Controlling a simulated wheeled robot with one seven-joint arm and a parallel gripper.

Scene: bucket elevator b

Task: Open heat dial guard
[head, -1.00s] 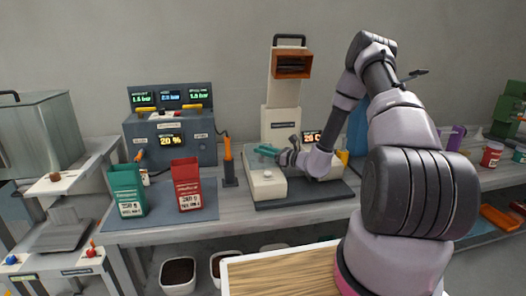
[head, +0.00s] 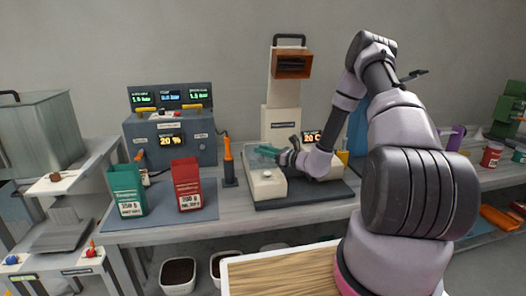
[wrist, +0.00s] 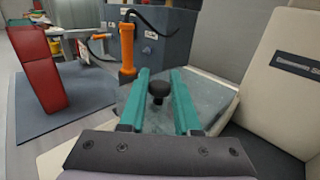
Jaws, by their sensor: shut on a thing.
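The sealing machine's cream base block (head: 268,186) stands in the middle of the bench, with a pale round button on its top. My gripper (head: 266,151) is over the back of this block. In the wrist view, the teal fingers of my gripper (wrist: 160,88) are closed around a black knob (wrist: 158,92). The knob stands on a clear, bluish guard panel (wrist: 216,96), which looks flat or slightly tilted; I cannot tell its exact angle. The dial under the panel is not clearly seen.
An orange-handled tool (head: 228,160) stands left of the machine, close beyond my fingers. A red bag (head: 186,185) and a green bag (head: 127,188) stand on a mat farther left. The machine's tall cream column (head: 281,115) rises behind my gripper.

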